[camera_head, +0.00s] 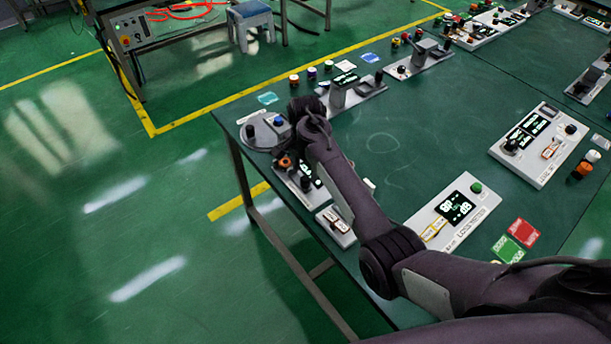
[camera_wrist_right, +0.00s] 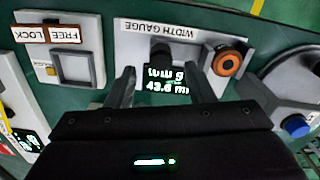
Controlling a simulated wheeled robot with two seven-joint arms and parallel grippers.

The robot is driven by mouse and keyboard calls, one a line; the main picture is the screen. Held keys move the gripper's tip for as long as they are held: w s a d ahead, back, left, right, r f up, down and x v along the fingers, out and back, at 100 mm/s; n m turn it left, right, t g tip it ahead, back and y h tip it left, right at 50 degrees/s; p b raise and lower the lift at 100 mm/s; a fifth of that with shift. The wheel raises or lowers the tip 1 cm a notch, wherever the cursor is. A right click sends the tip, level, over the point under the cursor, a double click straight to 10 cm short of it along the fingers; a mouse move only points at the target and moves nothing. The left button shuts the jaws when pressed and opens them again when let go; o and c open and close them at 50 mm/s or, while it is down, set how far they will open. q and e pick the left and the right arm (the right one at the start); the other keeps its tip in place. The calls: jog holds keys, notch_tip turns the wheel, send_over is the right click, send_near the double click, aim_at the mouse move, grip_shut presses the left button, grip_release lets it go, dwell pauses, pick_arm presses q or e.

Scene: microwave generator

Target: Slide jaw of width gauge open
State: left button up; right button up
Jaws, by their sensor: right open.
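The width gauge is a white panel with an upside-down "WIDTH GAUGE" label (camera_wrist_right: 157,27) in the right wrist view. It has a lit display (camera_wrist_right: 166,80) reading about 43.6, a dark upright post (camera_wrist_right: 161,54) and an orange ring-shaped knob (camera_wrist_right: 228,63). My right gripper (camera_wrist_right: 160,75) is open, its fingers on either side of the display and post. I cannot tell whether they touch anything. In the head view the gauge (camera_head: 293,186) sits at the table's left edge, partly hidden by my right arm. My left gripper is out of view.
A FREE/LOCK panel (camera_wrist_right: 75,68) stands beside the gauge. On its other side is a round grey device with a blue knob (camera_wrist_right: 296,127). A panel with a large display (camera_head: 459,207) lies to the right. The green table's middle (camera_head: 420,135) is clear.

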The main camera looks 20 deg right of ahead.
aim_at(306, 178)
notch_tip(306, 178, down, 4)
jog(key=shift+w+f, duration=0.1)
jog(key=shift+f, duration=0.65)
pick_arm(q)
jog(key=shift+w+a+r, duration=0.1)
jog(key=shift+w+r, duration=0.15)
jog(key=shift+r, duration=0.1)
pick_arm(e)
grip_shut()
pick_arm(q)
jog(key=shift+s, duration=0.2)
